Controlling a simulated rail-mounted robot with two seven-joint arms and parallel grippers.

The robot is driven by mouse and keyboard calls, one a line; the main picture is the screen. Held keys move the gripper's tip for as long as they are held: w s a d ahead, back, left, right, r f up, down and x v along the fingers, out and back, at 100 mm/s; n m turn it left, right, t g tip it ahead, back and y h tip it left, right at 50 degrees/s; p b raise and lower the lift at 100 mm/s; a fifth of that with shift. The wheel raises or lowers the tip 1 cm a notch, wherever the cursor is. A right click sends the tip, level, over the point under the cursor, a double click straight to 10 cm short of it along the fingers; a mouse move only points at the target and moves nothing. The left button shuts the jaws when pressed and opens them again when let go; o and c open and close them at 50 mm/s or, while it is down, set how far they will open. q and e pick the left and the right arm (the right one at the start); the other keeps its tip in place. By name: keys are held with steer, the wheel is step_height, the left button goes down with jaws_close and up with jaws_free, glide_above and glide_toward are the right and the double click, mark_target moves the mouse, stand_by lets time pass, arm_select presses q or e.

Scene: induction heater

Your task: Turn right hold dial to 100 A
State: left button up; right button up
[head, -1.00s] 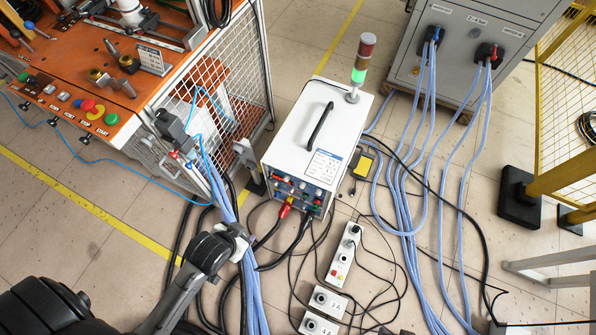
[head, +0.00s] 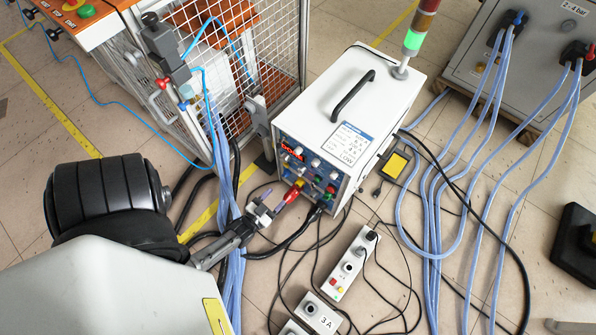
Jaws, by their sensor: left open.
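The white induction heater (head: 346,112) stands on the floor with its front panel (head: 308,175) facing toward me. The panel has a red lit display (head: 292,151), several small pale dials (head: 316,163) and coloured plugs. The dial labels and settings are too small to read. My left gripper (head: 267,205) is open just in front of the panel's lower left, beside the red plug (head: 292,193). It is below the dials and apart from them. I cannot tell whether it touches the plug. My right gripper is not in view.
Black cables (head: 290,240) run from the panel's lower edge. A signal tower (head: 416,32) glows green on top. A mesh cage (head: 262,58) stands close on the left. Blue hoses (head: 432,215) and a white control strip (head: 349,268) lie on the floor to the right.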

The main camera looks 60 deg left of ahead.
mark_target(300, 172)
arm_select(q)
steer(key=b+x, duration=0.1)
steer(key=x, duration=0.3)
steer(key=b+x, duration=0.2)
steer(key=x, duration=0.2)
steer(key=b+x, duration=0.2)
steer(key=x, duration=0.1)
steer(key=shift+w+a+f, duration=0.3)
steer(key=shift+b+x, duration=0.45)
steer(key=shift+x, duration=0.45)
steer(key=shift+r, duration=0.15)
steer(key=shift+c, duration=1.3)
steer(key=c, duration=0.7)
steer(key=shift+o, duration=0.2)
